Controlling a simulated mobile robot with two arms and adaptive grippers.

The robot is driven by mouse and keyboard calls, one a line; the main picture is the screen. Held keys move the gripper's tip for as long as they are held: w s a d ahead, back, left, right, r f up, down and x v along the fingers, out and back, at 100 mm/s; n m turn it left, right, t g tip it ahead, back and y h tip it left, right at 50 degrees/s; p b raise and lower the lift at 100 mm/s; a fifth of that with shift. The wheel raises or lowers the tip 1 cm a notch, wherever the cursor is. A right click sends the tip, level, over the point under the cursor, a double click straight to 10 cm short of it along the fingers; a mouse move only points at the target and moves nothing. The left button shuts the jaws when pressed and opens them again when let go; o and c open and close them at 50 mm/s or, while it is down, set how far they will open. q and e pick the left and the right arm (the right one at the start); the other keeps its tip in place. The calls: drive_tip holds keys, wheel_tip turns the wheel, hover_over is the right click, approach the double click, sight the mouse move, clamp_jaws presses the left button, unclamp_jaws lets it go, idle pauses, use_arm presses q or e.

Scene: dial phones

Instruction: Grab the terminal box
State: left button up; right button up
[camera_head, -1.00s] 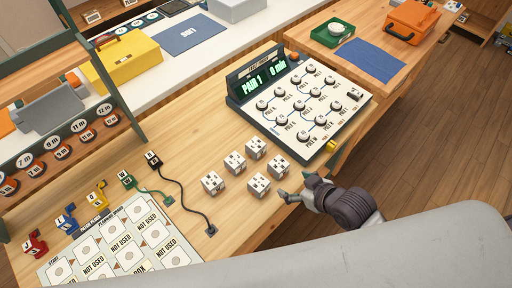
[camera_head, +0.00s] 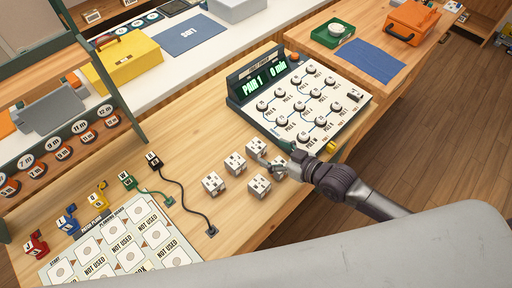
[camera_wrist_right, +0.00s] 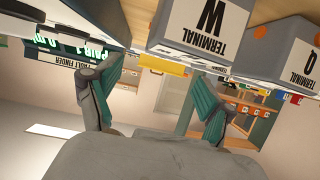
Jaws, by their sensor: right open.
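Several white terminal boxes stand on the wooden bench: one at the left (camera_head: 212,184), one at the upper left (camera_head: 235,163), one at the back (camera_head: 256,147) and one in front (camera_head: 259,187). Another terminal box at the right (camera_head: 278,172) is partly covered by my right gripper (camera_head: 270,163), whose fingers are above or beside it; contact cannot be told. In the right wrist view the open fingers (camera_wrist_right: 157,75) have nothing between them. Boxes labelled TERMINAL W (camera_wrist_right: 208,25) and TERMINAL Q (camera_wrist_right: 283,52) appear upside down just beyond them. My left gripper is not in view.
The fault finder panel (camera_head: 305,110) with several knobs stands behind the boxes. A black cable (camera_head: 182,187) lies left of them, and a plug board (camera_head: 122,245) is at the lower left. Bare bench lies in front of the boxes.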

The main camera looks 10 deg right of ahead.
sight(256, 145)
drive_tip(key=shift+w+a+f, duration=0.1)
drive_tip(key=shift+w+a, duration=0.3)
drive_tip(key=shift+w, duration=0.05)
drive_tip(key=p+x, duration=0.1)
drive_tip(key=x, duration=0.3)
drive_tip(key=shift+w+a+f, duration=0.1)
drive_tip(key=shift+a+f, duration=0.05)
drive_tip(key=shift+a, duration=0.05)
drive_tip(key=shift+c, duration=0.3)
drive_tip(key=c, duration=1.2)
